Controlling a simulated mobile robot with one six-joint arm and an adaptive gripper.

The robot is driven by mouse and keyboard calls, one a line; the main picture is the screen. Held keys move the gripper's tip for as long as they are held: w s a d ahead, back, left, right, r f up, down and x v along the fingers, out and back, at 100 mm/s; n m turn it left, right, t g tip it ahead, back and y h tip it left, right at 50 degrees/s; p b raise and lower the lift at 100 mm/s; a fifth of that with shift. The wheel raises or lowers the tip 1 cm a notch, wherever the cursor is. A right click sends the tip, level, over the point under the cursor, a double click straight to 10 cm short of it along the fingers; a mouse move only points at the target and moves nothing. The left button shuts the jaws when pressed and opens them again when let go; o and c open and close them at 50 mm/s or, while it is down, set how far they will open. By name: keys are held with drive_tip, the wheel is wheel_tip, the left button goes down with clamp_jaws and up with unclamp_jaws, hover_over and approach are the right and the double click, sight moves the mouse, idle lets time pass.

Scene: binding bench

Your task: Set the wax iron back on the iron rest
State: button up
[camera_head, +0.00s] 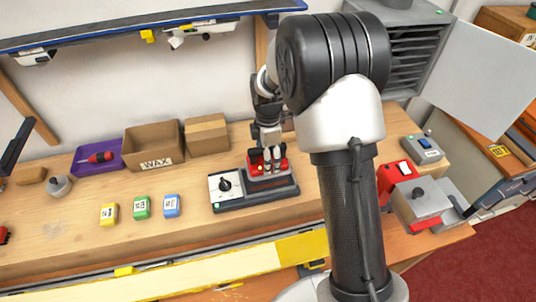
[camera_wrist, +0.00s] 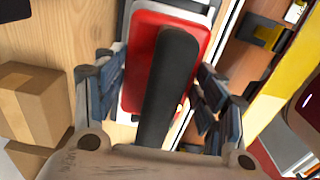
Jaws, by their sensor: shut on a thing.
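The wax iron, a red body with a black handle, shows in the head view (camera_head: 256,168) and large in the wrist view (camera_wrist: 135,75). My gripper (camera_head: 268,160) reaches down from above and is shut on the iron; in the wrist view the fingers (camera_wrist: 157,90) stand on both sides of the black handle (camera_wrist: 168,90). The iron rest (camera_head: 285,192), a dark grey base with a pale dial panel at its left end, lies directly below the iron. Whether the iron touches the rest is hard to tell. My fingers hide part of the iron.
A WAX carton (camera_head: 154,157), a closed carton (camera_head: 206,137) and a purple tray (camera_head: 84,163) with a red-handled tool stand behind left. Yellow (camera_head: 108,214), green (camera_head: 141,207) and blue (camera_head: 171,205) blocks lie left of the rest. Red-and-grey devices (camera_head: 420,203) stand right, beyond my arm.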

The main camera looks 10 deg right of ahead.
drive_tip(key=shift+f+b, duration=1.7)
drive_tip(key=shift+f, duration=1.1)
drive_tip(key=shift+f, duration=0.15)
drive_tip(key=o, duration=1.4)
wheel_tip(320, 180, up, 12)
drive_tip(key=shift+s+r, duration=0.1)
drive_tip(key=s+r+m+t+b, duration=0.1)
drive_tip(key=s+r+m+t, duration=0.1)
drive_tip(key=s+r+m, duration=1.05)
drive_tip(key=s+f+m+t, duration=0.1)
drive_tip(key=s+m, duration=0.1)
drive_tip(key=s, duration=0.6)
drive_tip(key=s+f+m+t+b, duration=0.1)
drive_tip(key=s+f+m, duration=0.1)
drive_tip(key=s, duration=0.6)
drive_tip(key=shift+s+f+m+t, duration=0.2)
drive_tip(key=shift+m+t, duration=0.1)
drive_tip(key=shift+m, duration=0.45)
